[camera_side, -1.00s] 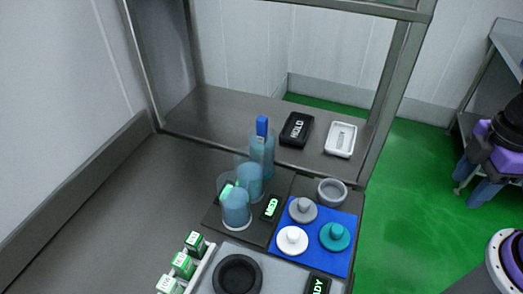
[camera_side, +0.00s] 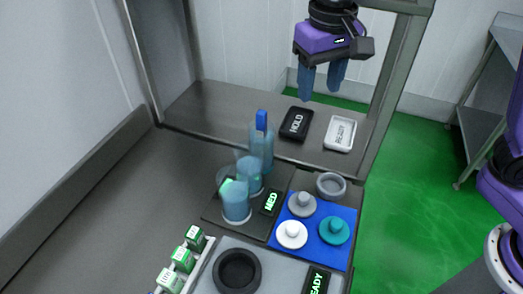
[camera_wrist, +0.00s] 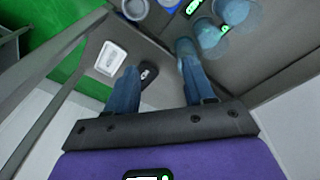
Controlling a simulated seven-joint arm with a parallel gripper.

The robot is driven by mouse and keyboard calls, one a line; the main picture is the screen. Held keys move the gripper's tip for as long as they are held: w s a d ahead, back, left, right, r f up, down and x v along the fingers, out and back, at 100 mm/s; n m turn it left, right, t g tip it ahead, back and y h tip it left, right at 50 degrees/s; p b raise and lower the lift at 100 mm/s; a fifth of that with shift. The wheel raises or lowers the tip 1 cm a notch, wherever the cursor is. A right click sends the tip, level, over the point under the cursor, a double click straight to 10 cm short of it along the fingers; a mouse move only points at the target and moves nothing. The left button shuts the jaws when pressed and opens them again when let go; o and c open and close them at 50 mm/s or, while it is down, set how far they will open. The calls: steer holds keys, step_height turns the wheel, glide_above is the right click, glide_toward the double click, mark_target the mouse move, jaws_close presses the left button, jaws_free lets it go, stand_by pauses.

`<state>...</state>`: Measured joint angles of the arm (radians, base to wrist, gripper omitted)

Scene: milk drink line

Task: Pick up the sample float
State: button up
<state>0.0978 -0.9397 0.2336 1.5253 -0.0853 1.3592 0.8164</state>
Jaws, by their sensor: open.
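No object is marked by name as the sample float. A blue block-shaped top (camera_side: 262,120) stands up out of a tall clear bluish vessel (camera_side: 262,150) at the back of the dark mat; it may be the float, but I cannot tell for certain. My gripper (camera_side: 320,94) hangs open and empty above the back shelf, up and to the right of that vessel, with its blue fingers pointing down. In the wrist view my gripper (camera_wrist: 160,82) has its fingers wide apart, and the right finger partly overlaps the bluish vessel.
Clear bluish cups (camera_side: 236,203) stand beside the lit MED sign (camera_side: 271,202). A blue mat (camera_side: 316,250) holds grey, white and teal knobbed pieces. A grey ring (camera_side: 331,186) stands behind it. HOLD (camera_side: 296,124) and READY (camera_side: 340,133) trays lie on the shelf.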

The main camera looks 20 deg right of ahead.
steer(key=w+a+r+m, duration=0.3)
steer(key=w+a+m, duration=0.3)
steer(key=w+m, duration=0.3)
glide_above(262, 112)
steer(key=shift+h, duration=0.4)
step_height(262, 112, down, 12)
steer(key=shift+r, duration=0.15)
step_height(262, 112, down, 4)
steer(key=shift+s+a+f, duration=0.1)
steer(key=shift+f, duration=0.7)
jaws_close()
